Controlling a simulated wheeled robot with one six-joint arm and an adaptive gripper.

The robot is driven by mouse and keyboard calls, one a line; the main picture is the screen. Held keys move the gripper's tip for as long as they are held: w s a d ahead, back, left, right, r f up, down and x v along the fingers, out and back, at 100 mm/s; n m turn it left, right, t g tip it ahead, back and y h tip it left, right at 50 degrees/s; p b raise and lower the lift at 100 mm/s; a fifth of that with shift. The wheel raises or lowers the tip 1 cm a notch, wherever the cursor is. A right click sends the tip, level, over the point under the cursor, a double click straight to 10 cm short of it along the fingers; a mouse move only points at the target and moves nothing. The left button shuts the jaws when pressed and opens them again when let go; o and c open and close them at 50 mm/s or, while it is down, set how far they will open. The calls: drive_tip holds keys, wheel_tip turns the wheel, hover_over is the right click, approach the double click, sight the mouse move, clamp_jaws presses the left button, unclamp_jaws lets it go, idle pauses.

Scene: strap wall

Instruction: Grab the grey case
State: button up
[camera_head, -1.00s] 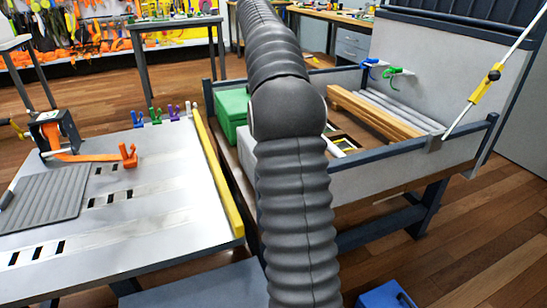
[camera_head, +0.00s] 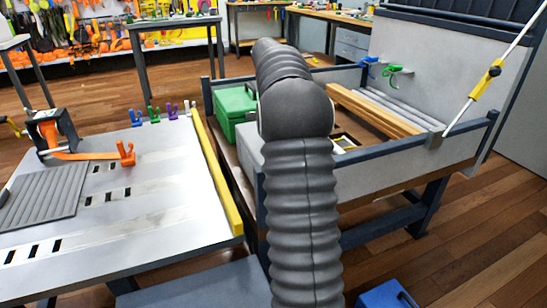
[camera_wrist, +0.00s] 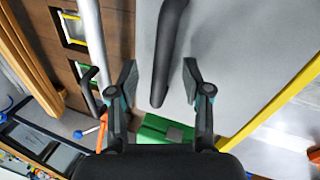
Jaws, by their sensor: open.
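The grey case (camera_wrist: 225,60) lies under my gripper in the wrist view, its pale grey top filling the middle and right. Its dark bar handle (camera_wrist: 168,45) runs into the space between my fingers. My gripper (camera_wrist: 158,70) is open, with one finger on each side of the handle's near end. I cannot tell whether either finger touches it. In the head view a small part of the grey case (camera_head: 249,149) shows left of my arm, in the bed of the bench. My arm hides the rest of it and my gripper there.
A green case (camera_head: 232,108) stands just behind the grey case and also shows below my fingers (camera_wrist: 160,127). Wooden beams (camera_head: 370,110) and grey pipes lie to the right. A dark rail edges the bench; a yellow bar (camera_head: 217,175) edges the left table.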

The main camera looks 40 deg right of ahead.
drive_tip(key=shift+d+f, duration=0.1)
drive_tip(key=shift+f, duration=0.35)
clamp_jaws()
